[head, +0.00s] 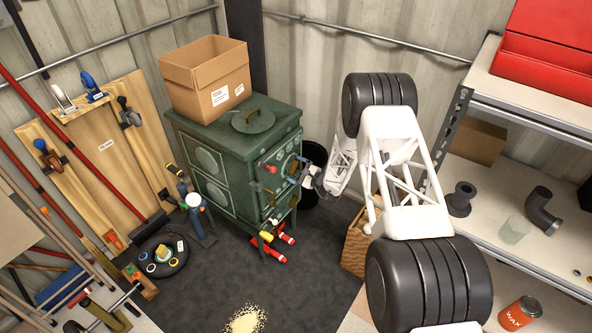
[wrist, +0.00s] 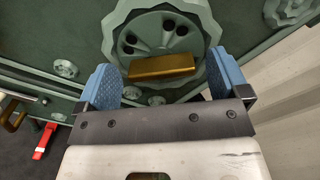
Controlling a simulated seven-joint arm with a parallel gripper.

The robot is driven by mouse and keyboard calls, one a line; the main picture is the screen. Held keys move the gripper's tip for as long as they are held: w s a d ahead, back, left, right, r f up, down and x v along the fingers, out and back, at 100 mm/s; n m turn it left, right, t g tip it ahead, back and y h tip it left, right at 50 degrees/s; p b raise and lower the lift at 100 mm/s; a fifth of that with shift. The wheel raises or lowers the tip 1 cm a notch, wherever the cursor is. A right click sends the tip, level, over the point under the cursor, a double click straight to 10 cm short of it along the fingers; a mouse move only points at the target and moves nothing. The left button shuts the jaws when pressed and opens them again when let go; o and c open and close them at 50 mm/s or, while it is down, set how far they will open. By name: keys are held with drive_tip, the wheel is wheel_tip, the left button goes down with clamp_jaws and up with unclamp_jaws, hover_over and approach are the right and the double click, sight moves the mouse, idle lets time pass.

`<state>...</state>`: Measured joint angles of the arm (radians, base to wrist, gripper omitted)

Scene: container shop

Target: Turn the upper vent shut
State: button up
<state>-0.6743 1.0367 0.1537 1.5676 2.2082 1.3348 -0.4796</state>
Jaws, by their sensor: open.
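The green stove (head: 222,165) stands at the back, its front facing right. In the wrist view, a round green vent disc (wrist: 125,42) with a scalloped rim fills the middle of the stove front (wrist: 62,95). Dark holes show through the disc, and a brass tab (wrist: 162,67) sticks out from it. My gripper (head: 303,176) is at the stove front in the head view. In the wrist view its blue fingers (wrist: 165,80) are open, one on each side of the tab, with gaps visible. I cannot tell whether this is the upper vent.
A second scalloped disc (wrist: 290,10) lies at the upper right of the wrist view. A cardboard box (head: 205,82) and round lid (head: 253,120) sit on the stove. A black bin (head: 313,155) stands behind my gripper. A shelf (head: 500,95) is at the right; dark floor mat (head: 205,280) in front is mostly clear.

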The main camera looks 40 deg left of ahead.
drive_tip(key=shift+a, duration=0.25)
drive_tip(key=shift+c, duration=0.2)
drive_tip(key=c, duration=0.9)
